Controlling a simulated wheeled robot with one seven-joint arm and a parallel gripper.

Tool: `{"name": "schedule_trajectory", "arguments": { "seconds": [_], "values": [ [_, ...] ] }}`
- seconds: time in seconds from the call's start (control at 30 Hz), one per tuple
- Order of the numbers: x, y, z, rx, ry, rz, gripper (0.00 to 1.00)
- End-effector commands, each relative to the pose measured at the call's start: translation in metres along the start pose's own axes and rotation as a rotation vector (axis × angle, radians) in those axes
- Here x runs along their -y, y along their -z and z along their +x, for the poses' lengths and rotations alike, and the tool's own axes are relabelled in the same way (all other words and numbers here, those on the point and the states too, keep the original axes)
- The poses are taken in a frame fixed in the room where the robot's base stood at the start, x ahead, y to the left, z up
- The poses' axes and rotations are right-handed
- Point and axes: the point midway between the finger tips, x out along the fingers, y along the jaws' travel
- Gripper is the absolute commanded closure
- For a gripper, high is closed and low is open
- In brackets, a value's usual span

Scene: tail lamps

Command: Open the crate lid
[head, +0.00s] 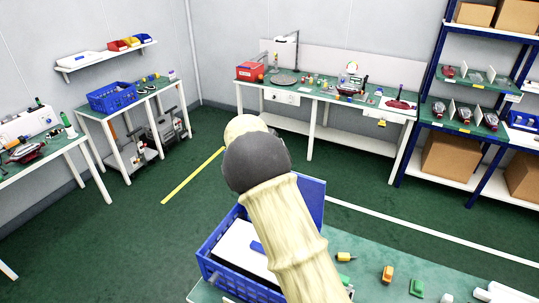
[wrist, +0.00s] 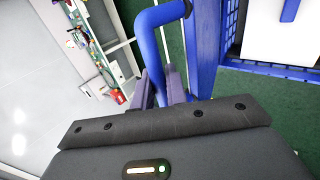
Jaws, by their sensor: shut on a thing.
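The blue crate (head: 208,262) stands at the front of the near table, with a white surface and a small blue piece showing inside. Its blue lid (head: 313,198) stands raised at the crate's far right side, partly hidden by my arm. In the wrist view, my gripper (wrist: 168,88) is shut on the blue lid handle (wrist: 158,17), a bent bar beside the lid's edge (wrist: 206,45). The crate wall (wrist: 230,40) shows to the right. My gripper's fingers are hidden behind my arm in the head view.
The near green table (head: 370,262) holds an orange-yellow part (head: 387,273), a green part (head: 416,287) and other small pieces right of the crate. Benches (head: 330,97) and a shelf rack (head: 410,150) line the walls. Green floor (head: 150,235) lies clear to the left.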

Motion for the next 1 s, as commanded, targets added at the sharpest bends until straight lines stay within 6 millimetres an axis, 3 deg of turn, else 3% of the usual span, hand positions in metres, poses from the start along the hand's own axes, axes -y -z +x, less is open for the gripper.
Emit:
{"name": "schedule_trajectory", "arguments": {
  "seconds": [0.07,0.1,0.17,0.43,0.63,0.77,1.0],
  "values": [
    [0.002,0.005,-0.001,-0.013,0.000,-0.003,1.00],
    [0.001,0.004,-0.001,-0.012,0.000,-0.001,0.78],
    [0.000,0.002,0.000,-0.010,0.000,0.001,0.68],
    [-0.001,-0.001,0.001,-0.003,0.002,0.004,0.68],
    [0.001,0.002,-0.010,-0.006,0.001,0.002,0.68],
    [0.000,-0.001,-0.027,-0.006,0.000,0.006,0.68],
    [0.001,0.000,-0.074,-0.006,0.000,0.005,0.68]
  ]
}}
